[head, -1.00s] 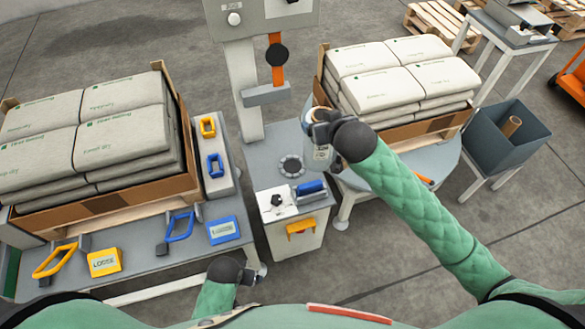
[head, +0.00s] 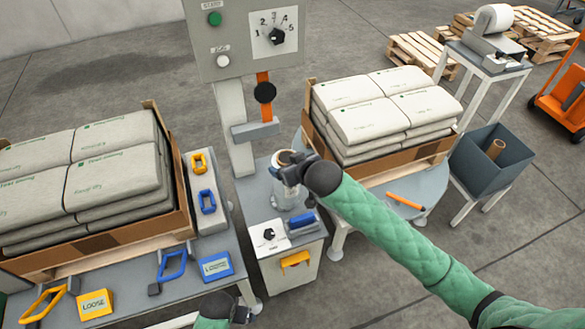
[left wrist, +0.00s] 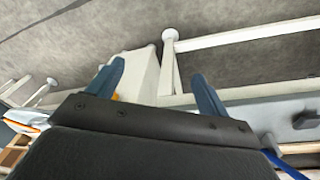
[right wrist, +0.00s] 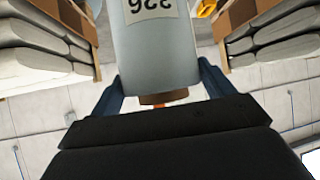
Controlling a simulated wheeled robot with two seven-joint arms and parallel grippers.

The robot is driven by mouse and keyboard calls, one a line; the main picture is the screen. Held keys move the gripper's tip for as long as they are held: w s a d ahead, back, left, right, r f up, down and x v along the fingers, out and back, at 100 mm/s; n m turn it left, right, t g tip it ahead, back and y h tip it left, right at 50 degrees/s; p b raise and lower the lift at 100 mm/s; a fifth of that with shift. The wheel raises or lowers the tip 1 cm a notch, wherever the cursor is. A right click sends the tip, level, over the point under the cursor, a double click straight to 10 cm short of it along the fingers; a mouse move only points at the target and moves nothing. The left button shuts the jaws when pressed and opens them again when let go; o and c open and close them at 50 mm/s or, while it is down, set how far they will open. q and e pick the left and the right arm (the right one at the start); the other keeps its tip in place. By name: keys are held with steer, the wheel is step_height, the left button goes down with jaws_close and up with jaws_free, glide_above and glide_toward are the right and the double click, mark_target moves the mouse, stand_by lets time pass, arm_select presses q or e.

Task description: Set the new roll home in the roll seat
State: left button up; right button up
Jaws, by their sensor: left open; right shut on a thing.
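The new roll (head: 288,194) is a pale grey cylinder with a brown core, standing upright in my right gripper (head: 285,174). In the right wrist view the roll (right wrist: 157,45) fills the space between the fingers, with a label reading 226 upside down. In the head view the roll is over the grey machine table, where it hides the round roll seat. I cannot tell whether its lower end touches the seat. My left gripper (left wrist: 157,88) is open and empty in the left wrist view, low beside the bench. In the head view it is at the bottom edge.
A white box with a dial (head: 268,236) and a blue-handled part (head: 301,220) are just in front of the roll. The machine column (head: 234,125) stands behind it. Bag stacks flank both sides. A grey bin (head: 500,160) with a brown core stands at right.

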arm_select(q)
step_height(320, 180, down, 11)
steer(key=s+a+p, duration=0.1)
steer(key=s+p, duration=0.1)
steer(key=shift+a, duration=0.15)
arm_select(e)
steer(key=w+a+f, duration=0.1)
steer(key=w+f, duration=0.4)
steer(key=f, duration=0.1)
steer(key=shift+a+f, duration=0.2)
steer(key=shift+f, duration=0.2)
arm_select(q)
steer(key=shift+r, duration=0.1)
arm_select(e)
steer(key=shift+f, duration=0.1)
steer(key=o, duration=2)
steer(key=shift+f, duration=0.1)
